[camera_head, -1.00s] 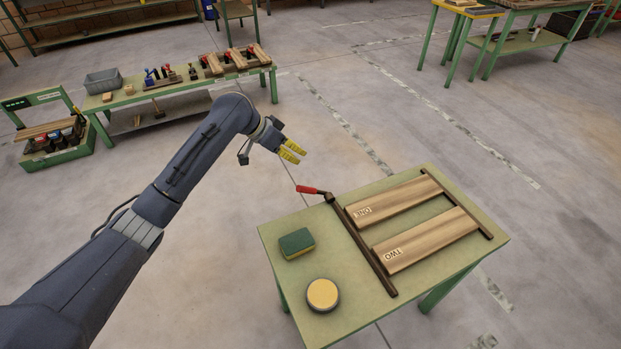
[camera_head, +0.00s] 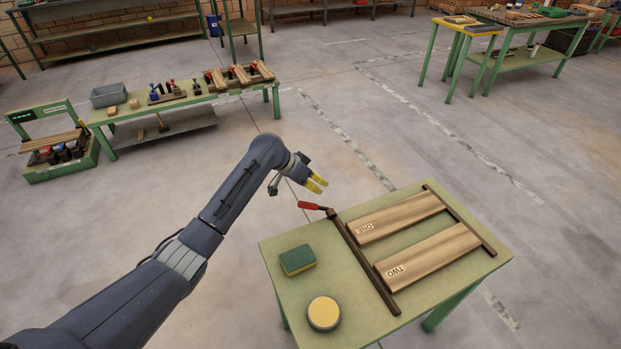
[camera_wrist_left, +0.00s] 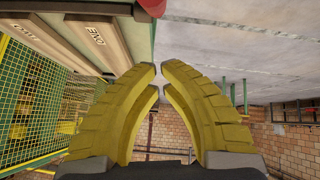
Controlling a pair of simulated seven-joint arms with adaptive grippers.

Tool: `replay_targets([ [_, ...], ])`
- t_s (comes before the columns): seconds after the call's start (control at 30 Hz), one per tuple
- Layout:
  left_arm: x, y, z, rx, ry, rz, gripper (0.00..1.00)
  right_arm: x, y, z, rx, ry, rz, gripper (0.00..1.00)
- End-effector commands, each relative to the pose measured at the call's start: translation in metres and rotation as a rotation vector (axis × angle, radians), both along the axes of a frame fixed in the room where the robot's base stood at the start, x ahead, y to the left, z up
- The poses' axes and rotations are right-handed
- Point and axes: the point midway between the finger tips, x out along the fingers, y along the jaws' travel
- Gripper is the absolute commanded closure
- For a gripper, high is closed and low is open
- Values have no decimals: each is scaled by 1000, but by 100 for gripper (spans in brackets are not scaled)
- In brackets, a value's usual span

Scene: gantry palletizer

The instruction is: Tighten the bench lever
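The bench lever has a red handle (camera_head: 312,206) on a dark metal bar (camera_head: 362,262) along the left side of the green bench (camera_head: 290,241). The handle sticks out past the bench's far left edge. My left gripper (camera_head: 317,183) is just above and beyond the handle in the head view, apart from it and empty. In the left wrist view its yellow fingers (camera_wrist_left: 159,80) have a small gap between the tips. Part of the red handle (camera_wrist_left: 153,7) shows at the top of that view. My right gripper is not in view.
Two wooden boards, labelled ONE (camera_head: 400,216) and TWO (camera_head: 430,256), lie on the bench between dark bars. A green and yellow sponge (camera_head: 298,260) and a round yellow-topped tin (camera_head: 323,313) lie on the near left. Open floor surrounds the bench.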

Motion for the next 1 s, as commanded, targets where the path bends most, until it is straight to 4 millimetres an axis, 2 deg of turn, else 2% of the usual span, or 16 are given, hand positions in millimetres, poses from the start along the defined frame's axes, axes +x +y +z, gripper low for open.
replay_targets([
  [0.1,-7,11,-13,2,2,3,100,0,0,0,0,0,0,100],
  [0.3,-14,17,-24,0,1,2,100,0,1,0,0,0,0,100],
  [1.0,-18,23,-31,-23,-10,4,100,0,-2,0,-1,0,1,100],
])
